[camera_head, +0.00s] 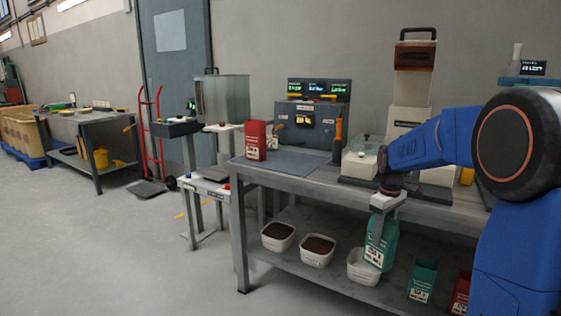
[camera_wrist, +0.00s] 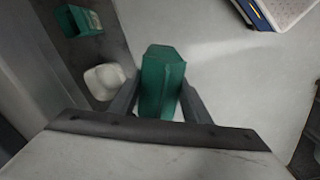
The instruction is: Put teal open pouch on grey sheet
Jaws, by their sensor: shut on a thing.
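My gripper (camera_wrist: 160,97) is shut on a teal open pouch (camera_wrist: 162,72), which sits between the two fingers in the wrist view. In the head view the held teal pouch (camera_head: 381,246) hangs below my gripper (camera_head: 384,212), slightly tilted, in front of the workbench's near edge. The grey sheet (camera_head: 288,161) lies flat on the bench top to the left, away from my gripper. A red pouch (camera_head: 255,140) stands upright at the sheet's left side; I cannot tell whether it rests on the sheet.
On the lower shelf stand white tubs, two with dark contents (camera_head: 277,236) (camera_head: 317,250) and one paler (camera_head: 362,266). Another teal pouch (camera_head: 422,281) and a red pouch (camera_head: 460,295) stand right of them. A white machine (camera_head: 362,158) and a control box (camera_head: 304,128) stand on the bench.

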